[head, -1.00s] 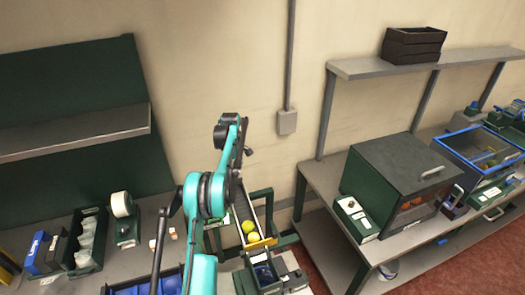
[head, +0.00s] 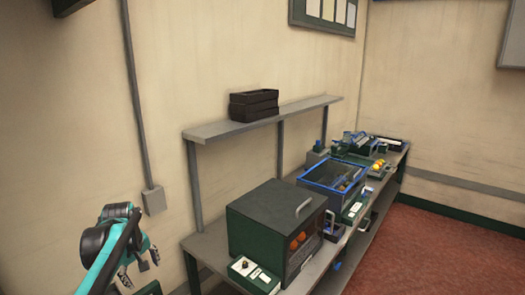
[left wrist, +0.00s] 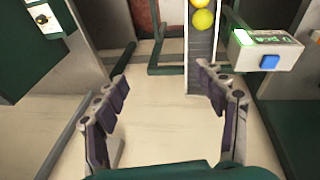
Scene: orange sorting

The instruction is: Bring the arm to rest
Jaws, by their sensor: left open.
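My left arm (head: 112,246), teal with dark joints, rises at the lower left of the head view. My left gripper (left wrist: 162,82) shows in the left wrist view with its two dark fingers spread wide and nothing between them. Beyond its fingers is a pale floor area and a narrow dark chute (left wrist: 202,55) with two yellow balls (left wrist: 203,19) at its upper part. The fingers appear apart from the chute. My right gripper is not in view.
A dark green box (head: 262,225) with orange fruit (head: 298,241) behind its front stands on the bench. A blue-rimmed bin (head: 335,172) is behind it. A black crate (head: 254,105) sits on the shelf (head: 215,130). In the left wrist view, a small box with a blue button (left wrist: 269,61) is at right.

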